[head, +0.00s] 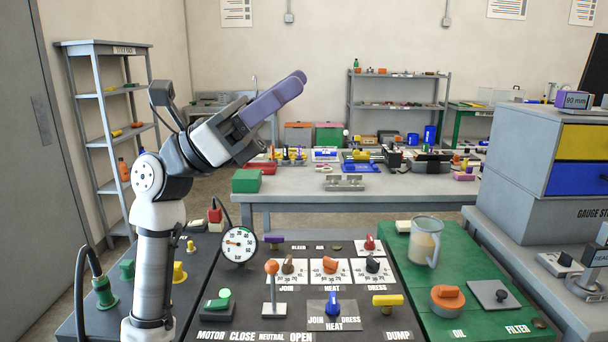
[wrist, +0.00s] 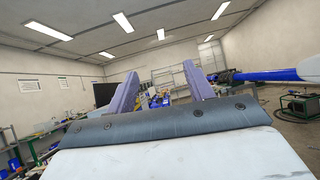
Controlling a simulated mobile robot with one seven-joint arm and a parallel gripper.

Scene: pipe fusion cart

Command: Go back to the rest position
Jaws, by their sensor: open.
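My gripper (head: 275,98) is raised at the left of the head view, above the control panel and the cart. It points up and to the right with purple fingers. In the wrist view my gripper (wrist: 160,92) shows its two purple fingers apart, with nothing between them. The wrist view looks out over the room toward the ceiling and far wall. My gripper touches nothing.
Below is a dark control panel (head: 370,290) with a gauge (head: 240,244), an orange-topped lever (head: 272,268) and a blue knob (head: 333,303). A green board (head: 470,265) holds a clear jug (head: 425,241). A grey drawer cabinet (head: 520,150) stands at right. The air around my gripper is clear.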

